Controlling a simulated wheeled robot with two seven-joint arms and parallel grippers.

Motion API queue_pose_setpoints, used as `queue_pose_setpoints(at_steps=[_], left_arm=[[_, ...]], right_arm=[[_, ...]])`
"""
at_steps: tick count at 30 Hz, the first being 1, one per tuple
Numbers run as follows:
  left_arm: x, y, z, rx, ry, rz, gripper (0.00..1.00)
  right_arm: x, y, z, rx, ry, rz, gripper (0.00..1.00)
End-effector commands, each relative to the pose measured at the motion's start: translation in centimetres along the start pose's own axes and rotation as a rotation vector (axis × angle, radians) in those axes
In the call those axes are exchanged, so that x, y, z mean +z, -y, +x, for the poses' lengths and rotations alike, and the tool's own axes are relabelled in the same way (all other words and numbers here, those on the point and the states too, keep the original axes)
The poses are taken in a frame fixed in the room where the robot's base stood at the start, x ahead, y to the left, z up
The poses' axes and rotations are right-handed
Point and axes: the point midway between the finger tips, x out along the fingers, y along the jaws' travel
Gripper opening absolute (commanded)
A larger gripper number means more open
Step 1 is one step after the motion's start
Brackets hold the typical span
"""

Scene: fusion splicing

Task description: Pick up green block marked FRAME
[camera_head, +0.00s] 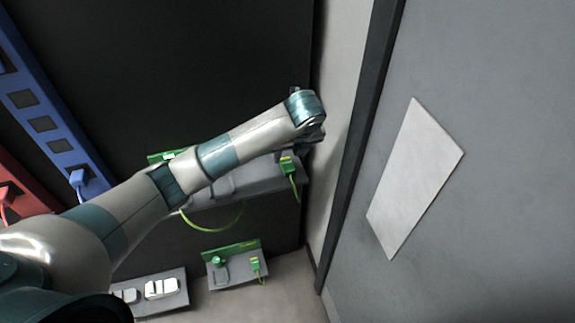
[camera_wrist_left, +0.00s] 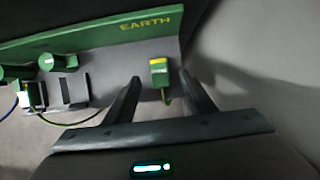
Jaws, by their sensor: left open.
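A small green block with a yellow top label (camera_wrist_left: 158,70) sits on the grey shelf in the left wrist view, in front of a green strip marked EARTH (camera_wrist_left: 110,28). Its own marking is too small to read. It also shows in the head view (camera_head: 288,162), just below the end of my left arm, with a green cable hanging from it. My left gripper (camera_wrist_left: 161,82) is open and empty. In the left wrist view its fingers lie either side of the block, apart from it; the depth gap is unclear. My right gripper is not in view.
A second green strip with another green block (camera_head: 256,265) is on a lower grey shelf. Green clamp parts (camera_wrist_left: 60,62) and a yellow-green cable lie left of the block. A pale wall (camera_head: 340,110) stands close to the right. Blue (camera_head: 45,110) and red strips stand at far left.

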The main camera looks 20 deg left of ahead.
Motion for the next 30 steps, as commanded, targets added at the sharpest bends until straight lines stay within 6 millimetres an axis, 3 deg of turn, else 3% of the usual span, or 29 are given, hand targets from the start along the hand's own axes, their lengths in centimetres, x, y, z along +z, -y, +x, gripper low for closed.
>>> queue_pose_setpoints(at_steps=[17, 25, 30], left_arm=[[-0.1, -0.1, 1.0, 0.001, -0.002, 0.0, 0.5], [-0.7, -0.3, 3.4, 0.003, -0.003, 0.0, 0.5], [-0.7, -0.1, 5.3, 0.001, -0.002, 0.001, 0.5]], right_arm=[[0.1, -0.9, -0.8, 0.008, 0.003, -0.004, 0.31], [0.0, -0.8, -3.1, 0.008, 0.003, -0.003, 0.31], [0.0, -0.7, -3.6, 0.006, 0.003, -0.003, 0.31]])
